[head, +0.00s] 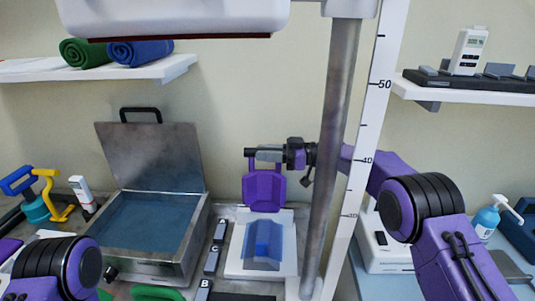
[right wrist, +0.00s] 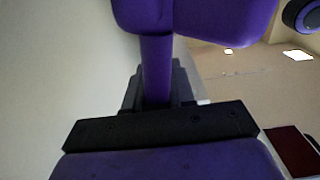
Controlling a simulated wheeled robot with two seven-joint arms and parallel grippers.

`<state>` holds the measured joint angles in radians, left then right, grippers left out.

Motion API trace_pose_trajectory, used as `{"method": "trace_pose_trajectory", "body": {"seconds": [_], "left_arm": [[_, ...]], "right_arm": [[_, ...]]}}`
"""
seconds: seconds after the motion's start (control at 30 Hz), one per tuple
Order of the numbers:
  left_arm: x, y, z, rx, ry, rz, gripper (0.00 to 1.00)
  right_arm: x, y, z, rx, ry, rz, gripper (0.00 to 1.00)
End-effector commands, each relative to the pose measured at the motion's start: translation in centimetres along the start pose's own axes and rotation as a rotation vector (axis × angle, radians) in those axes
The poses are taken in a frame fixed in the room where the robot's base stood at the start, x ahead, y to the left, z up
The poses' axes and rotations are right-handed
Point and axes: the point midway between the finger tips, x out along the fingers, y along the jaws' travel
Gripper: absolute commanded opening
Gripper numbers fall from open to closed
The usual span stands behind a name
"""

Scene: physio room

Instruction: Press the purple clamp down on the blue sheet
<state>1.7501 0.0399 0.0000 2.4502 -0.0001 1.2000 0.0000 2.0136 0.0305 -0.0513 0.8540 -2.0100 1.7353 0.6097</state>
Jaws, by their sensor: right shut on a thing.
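The purple clamp (head: 264,190) stands raised at the back of a white stand (head: 285,265) in the head view. The blue sheet (head: 262,252) lies over a raised form on that stand, below and in front of the clamp, with a visible gap between them. My right gripper (head: 264,154) reaches in from the right and is shut on the clamp's upper bar. In the right wrist view the purple clamp (right wrist: 157,70) runs up from the dark jaws, and its contact with them is partly hidden. My left arm shows at the lower left, but its gripper is out of view.
A steel bath (head: 195,245) with its lid (head: 150,155) raised stands left of the stand. Labelled dark blocks (head: 211,260) lie between them. A metal pole (head: 330,150) and a white height scale (head: 365,130) rise close on the right, in front of my right forearm.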

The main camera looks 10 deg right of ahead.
Motion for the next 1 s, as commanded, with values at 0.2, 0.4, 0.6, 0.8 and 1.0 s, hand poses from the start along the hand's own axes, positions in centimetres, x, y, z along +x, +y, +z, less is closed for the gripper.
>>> {"method": "trace_pose_trajectory", "body": {"seconds": [0.2, 0.4, 0.6, 0.8, 1.0], "left_arm": [[2.6, 0.2, 1.1, 0.000, 0.000, 0.000, 0.39], [5.4, 0.5, 2.2, 0.000, 0.000, 0.000, 0.39], [7.8, 0.7, 3.2, 0.000, 0.000, 0.000, 0.39], [9.3, 0.8, 3.8, 0.000, 0.000, 0.000, 0.39], [9.7, 0.9, 4.0, 0.000, 0.000, 0.000, 0.39]], "right_arm": [[0.0, -2.9, 0.5, -0.148, -0.003, 0.000, 0.00], [0.0, -5.7, 1.0, -0.299, 0.000, 0.000, 0.00], [0.0, -8.0, 1.5, -0.423, 0.001, 0.000, 0.00], [0.0, -9.4, 1.7, -0.503, 0.001, -0.001, 0.00], [0.0, -9.9, 1.7, -0.537, 0.001, -0.001, 0.00]]}}
